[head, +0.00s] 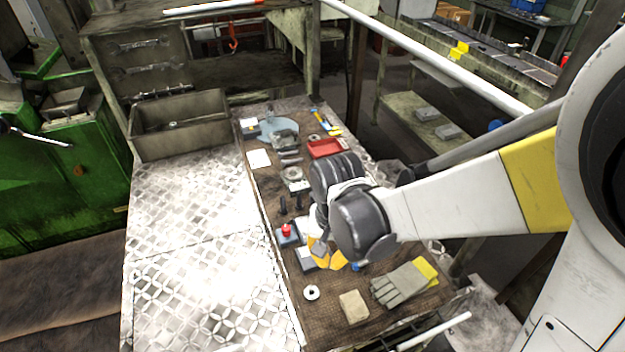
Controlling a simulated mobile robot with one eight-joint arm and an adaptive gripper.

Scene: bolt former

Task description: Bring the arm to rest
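My arm (460,198), white with a yellow band, reaches in from the right over the workbench (335,318). Its dark grey wrist joints (360,222) are above the middle of the brown bench top. My gripper is largely hidden behind and below the wrist; white and yellow parts (325,255) show there, and I cannot tell which belong to it. Whether its fingers are open, shut or holding anything does not show.
Near the wrist are a red button box (287,234), grey-yellow gloves (405,284), a tan block (354,306), a white ring (311,293) and a red tray (325,148). The diamond-plate surface (195,250) on the left is clear. A metal bin (180,125) stands behind it.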

